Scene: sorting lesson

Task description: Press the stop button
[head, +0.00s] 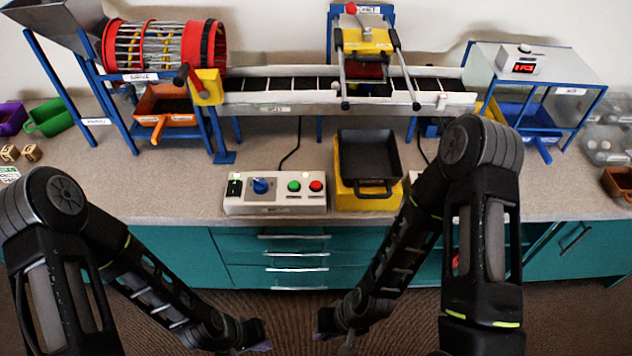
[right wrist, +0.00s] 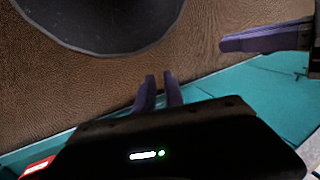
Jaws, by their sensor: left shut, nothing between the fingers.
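The stop button is most likely the red button (head: 316,186) at the right end of a pale control box (head: 275,204) on the bench. A green button (head: 294,186) and a blue knob (head: 262,186) sit to its left. My left gripper (head: 264,346) is low in front of the drawers, shut and empty, well away from the box. Its purple fingers also show in the right wrist view (right wrist: 262,38). My right gripper (head: 326,336) hangs low beside it; in its wrist view the fingers (right wrist: 158,82) stand a narrow gap apart with nothing between them.
A yellow stand with a black tray (head: 368,155) is just right of the box. A sieve drum (head: 165,45) and a conveyor (head: 290,90) stand behind. Teal drawers (head: 270,250) lie below the bench edge.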

